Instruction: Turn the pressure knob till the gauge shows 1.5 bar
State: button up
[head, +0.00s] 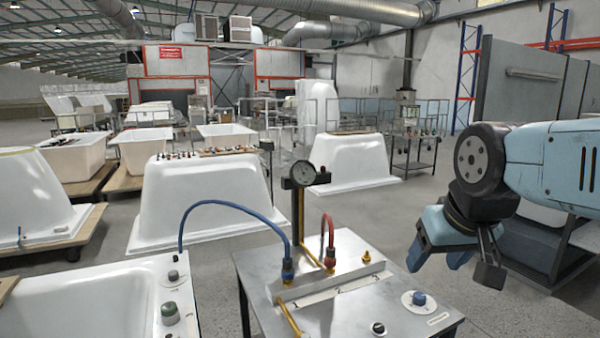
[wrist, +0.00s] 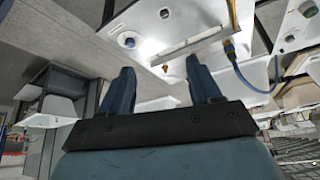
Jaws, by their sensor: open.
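A blue knob on a round white plate (head: 419,298), which looks like the pressure knob, sits at the table's front right. It also shows in the wrist view as a blue knob (wrist: 129,41). My gripper (head: 437,260) is open and empty, above and to the right of the table, apart from the knob. In the wrist view its two blue fingers (wrist: 161,72) stand wide apart with nothing between them.
A black knob (head: 378,328) is at the table's front edge. A blue hose (head: 225,204) and a red hose (head: 331,230) rise from fittings near the gauge post. A small yellow fitting (head: 366,257) stands behind the blue knob. A white tub with a green knob (head: 170,313) is at left.

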dwell(0.4)
jog(key=n+g, duration=0.4)
jog(key=g, duration=0.2)
send_over(421, 295)
notch_tip(421, 295, down, 14)
notch_tip(421, 295, down, 14)
jog(key=shift+r, duration=0.1)
